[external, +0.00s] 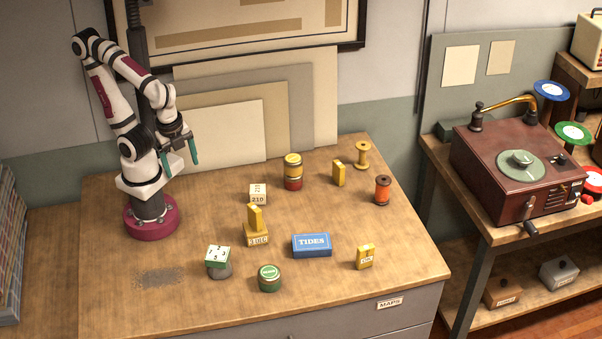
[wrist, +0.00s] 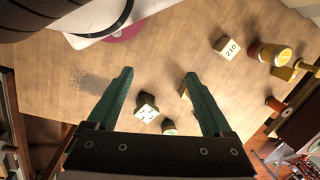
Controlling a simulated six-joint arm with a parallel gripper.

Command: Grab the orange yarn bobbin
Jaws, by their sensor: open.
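The orange yarn bobbin (external: 382,190) stands upright near the right edge of the wooden table, with dark ends and orange yarn around its middle. In the wrist view, it appears as a small orange-brown shape (wrist: 274,104) at the right. My gripper (external: 180,158) is open and empty, raised above the table's back left, far to the left of the bobbin. Its two green fingers spread wide in the wrist view (wrist: 160,80), with nothing between their tips but bare table.
Stacked yellow and red jars (external: 293,172), a 210 cube (external: 258,194), a blue TIDES box (external: 312,245) and a green-lidded tin (external: 269,278) stand across the table.

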